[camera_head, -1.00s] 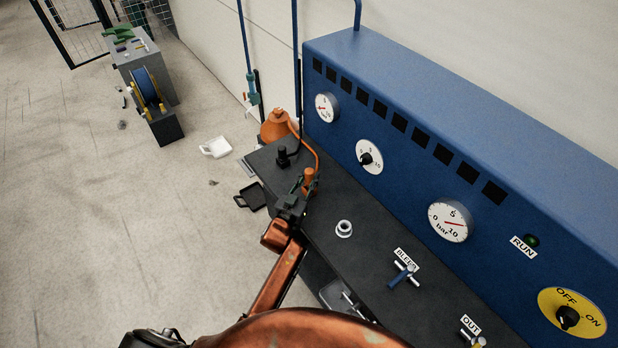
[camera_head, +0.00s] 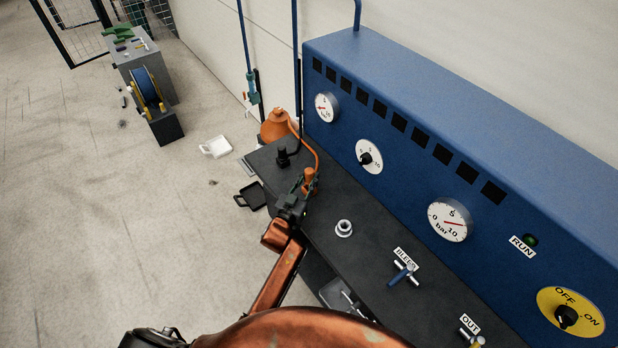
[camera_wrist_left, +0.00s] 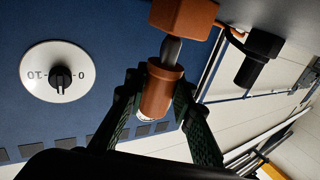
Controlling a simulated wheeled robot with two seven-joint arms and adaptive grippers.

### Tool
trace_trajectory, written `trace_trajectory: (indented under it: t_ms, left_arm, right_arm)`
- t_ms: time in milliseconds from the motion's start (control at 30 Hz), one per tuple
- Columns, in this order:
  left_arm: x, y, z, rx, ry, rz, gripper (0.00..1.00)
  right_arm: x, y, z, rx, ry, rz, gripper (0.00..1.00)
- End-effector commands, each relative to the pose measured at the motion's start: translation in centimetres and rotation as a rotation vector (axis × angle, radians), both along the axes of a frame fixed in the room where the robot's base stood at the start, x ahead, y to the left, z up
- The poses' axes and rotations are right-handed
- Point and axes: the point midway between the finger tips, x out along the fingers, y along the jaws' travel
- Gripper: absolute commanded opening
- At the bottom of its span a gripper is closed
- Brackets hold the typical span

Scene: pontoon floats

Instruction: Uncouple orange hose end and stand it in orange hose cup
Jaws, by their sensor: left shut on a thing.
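My left gripper (camera_head: 298,197) is over the dark bench top, its green fingers shut on the orange hose end (camera_head: 309,182). In the left wrist view the gripper (camera_wrist_left: 158,100) has a finger on each side of the hose end's orange sleeve (camera_wrist_left: 158,88). A pale ring shows at the sleeve's end, and a dark stem links it to an orange hex piece (camera_wrist_left: 184,14). The orange hose (camera_head: 314,150) arcs back to an orange float (camera_head: 277,126). A black upright fitting (camera_head: 283,156) stands behind, also in the left wrist view (camera_wrist_left: 256,58). I cannot identify the orange hose cup. My right gripper is not seen.
A silver round fitting (camera_head: 344,228) stands on the bench (camera_head: 345,260) right of the gripper. The blue gauge panel (camera_head: 400,130) rises behind. The blue bleed valve handle (camera_head: 403,275) is nearer. A black tray (camera_head: 250,197) and white tray (camera_head: 215,147) lie left, on the floor.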

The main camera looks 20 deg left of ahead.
Motion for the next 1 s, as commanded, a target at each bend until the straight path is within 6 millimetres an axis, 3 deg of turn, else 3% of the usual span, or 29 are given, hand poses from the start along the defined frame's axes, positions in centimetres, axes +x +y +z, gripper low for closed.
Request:
trace_trajectory:
  t_ms: [1000]
  left_arm:
    - [0.01,-0.01,-0.70,0.000,-0.001,0.000,0.00]
  right_arm:
    - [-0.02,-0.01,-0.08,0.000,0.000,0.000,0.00]
